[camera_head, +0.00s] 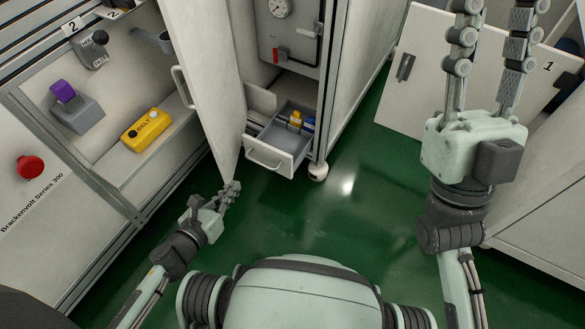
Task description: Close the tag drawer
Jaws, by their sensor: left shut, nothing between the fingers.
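The tag drawer (279,158) is a grey drawer at the bottom of the white cabinet in the middle of the head view. It is pulled out, with its front facing me and a bar handle (264,163) on that front. Yellow and blue items (300,120) lie inside towards the back. My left gripper (231,189) is shut and empty, to the left of the drawer front and nearer to me, apart from the handle. My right gripper (494,12) is raised at the upper right with its two fingers spread, far from the drawer.
The cabinet's white door (200,70) stands open left of the drawer. Left is a bench with a yellow control box (146,130), a purple-topped switch (64,92) and a red button (30,167). A white panel (420,75) stands right. Green floor (330,215) is clear before the drawer.

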